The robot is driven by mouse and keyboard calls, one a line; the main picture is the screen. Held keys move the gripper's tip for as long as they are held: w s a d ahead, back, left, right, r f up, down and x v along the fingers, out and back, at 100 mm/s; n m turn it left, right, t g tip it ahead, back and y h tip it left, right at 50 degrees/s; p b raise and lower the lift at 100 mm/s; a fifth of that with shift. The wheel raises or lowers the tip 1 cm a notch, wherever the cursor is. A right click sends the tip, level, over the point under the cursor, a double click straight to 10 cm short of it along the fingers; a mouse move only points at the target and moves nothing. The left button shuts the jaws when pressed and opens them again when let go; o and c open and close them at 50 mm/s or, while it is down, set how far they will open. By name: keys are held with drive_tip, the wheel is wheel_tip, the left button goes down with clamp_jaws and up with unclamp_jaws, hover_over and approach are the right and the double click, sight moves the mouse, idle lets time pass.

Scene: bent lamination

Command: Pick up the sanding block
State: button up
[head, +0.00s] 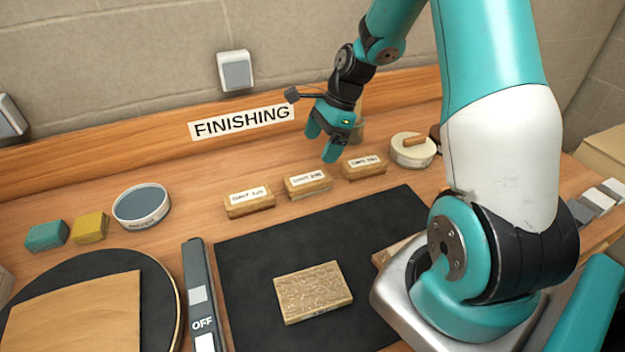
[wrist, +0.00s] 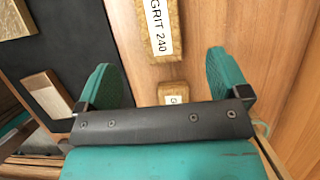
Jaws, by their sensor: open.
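Three tan blocks with white grit labels stand in a row behind the black mat: a left one (head: 249,202), a middle one (head: 307,183) and a right one (head: 364,168). I cannot tell which is the sanding block meant. My gripper (head: 322,143) is open and empty, above the back of the bench near the middle and right blocks. In the wrist view the block marked GRIT 240 (wrist: 158,28) lies beyond the open fingers (wrist: 165,72). Another labelled block (wrist: 172,90) shows between them, partly hidden by my gripper.
The black mat (head: 250,255) holds a patterned panel (head: 313,290) and a smaller wooden block (wrist: 45,95), mostly hidden by my arm in the head view. A round tin (head: 142,205), teal block (head: 47,236) and yellow block (head: 90,228) stand left. A round container (head: 411,152) stands right.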

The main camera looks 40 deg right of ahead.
sight(309, 178)
drive_tip(key=x, duration=0.5)
drive_tip(key=shift+a+f+p, duration=0.1)
drive_tip(key=shift+f+p, duration=0.05)
drive_tip(key=shift+p, duration=0.2)
drive_tip(key=shift+s+p+x, duration=0.15)
drive_tip(key=shift+p+x, duration=0.3)
drive_tip(key=shift+x, duration=0.9)
drive_tip(key=shift+s+p+x, duration=0.1)
drive_tip(key=shift+p+x, duration=0.3)
drive_tip(key=shift+x, duration=0.9)
drive_tip(key=shift+f, duration=0.1)
drive_tip(key=c, duration=1.1)
wheel_tip(309, 178, up, 20)
drive_tip(key=shift+r+b, duration=0.1)
drive_tip(key=shift+b, duration=0.85)
